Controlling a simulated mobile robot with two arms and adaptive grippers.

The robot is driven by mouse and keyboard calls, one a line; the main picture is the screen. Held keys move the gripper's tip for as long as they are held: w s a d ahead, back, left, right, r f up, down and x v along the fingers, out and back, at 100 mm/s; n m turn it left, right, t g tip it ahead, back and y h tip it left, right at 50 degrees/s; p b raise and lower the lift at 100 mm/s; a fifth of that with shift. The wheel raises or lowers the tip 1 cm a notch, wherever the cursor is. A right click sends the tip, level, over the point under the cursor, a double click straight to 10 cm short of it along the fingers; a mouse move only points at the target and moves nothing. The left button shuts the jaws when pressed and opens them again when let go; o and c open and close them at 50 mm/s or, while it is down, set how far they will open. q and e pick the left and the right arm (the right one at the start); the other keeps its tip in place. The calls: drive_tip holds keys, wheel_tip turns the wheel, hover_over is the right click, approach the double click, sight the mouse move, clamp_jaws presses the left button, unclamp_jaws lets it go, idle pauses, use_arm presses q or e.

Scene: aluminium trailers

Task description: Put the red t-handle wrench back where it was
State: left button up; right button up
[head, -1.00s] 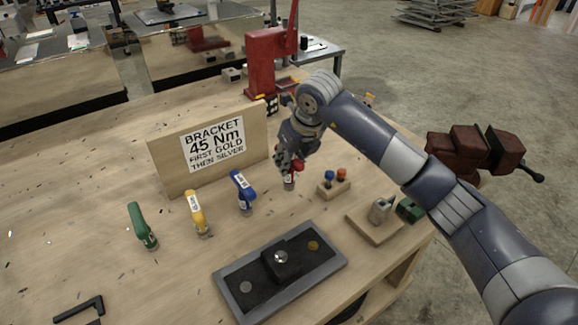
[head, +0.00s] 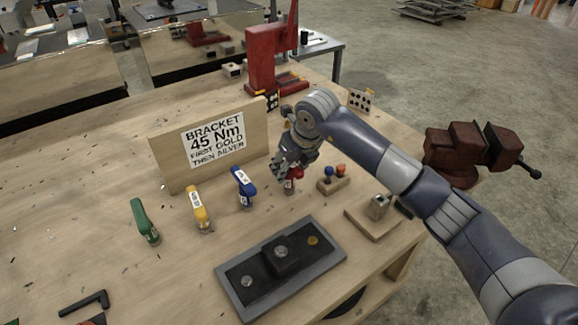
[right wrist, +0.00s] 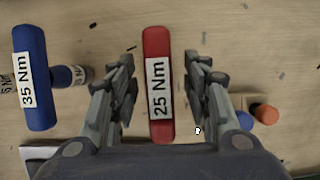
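The red t-handle wrench (right wrist: 157,85), labelled 25 Nm, stands upright on the table at the right end of the wrench row. In the head view its red handle (head: 294,174) shows just under my right gripper (head: 290,168). In the right wrist view my right gripper (right wrist: 163,85) is open, one finger on each side of the red handle, with gaps showing on both sides. The blue wrench (head: 243,188), labelled 35 Nm, stands just left of it. My left gripper is not in view.
Yellow (head: 199,210) and green (head: 145,222) wrenches stand further left. A sign board (head: 180,170) is behind. A grey tray (head: 325,272) with a black block lies in front. A small holder with blue and orange knobs (head: 333,184) stands close on the right.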

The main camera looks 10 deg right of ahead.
drive_tip(key=shift+r, duration=0.2)
drive_tip(key=shift+s+r, duration=0.1)
drive_tip(key=shift+r, duration=0.2)
drive_tip(key=b+v, duration=0.2)
drive_tip(key=v, duration=0.9)
drive_tip(key=shift+s+r, duration=0.1)
drive_tip(key=shift+s, duration=0.05)
drive_tip(key=shift+d, duration=0.1)
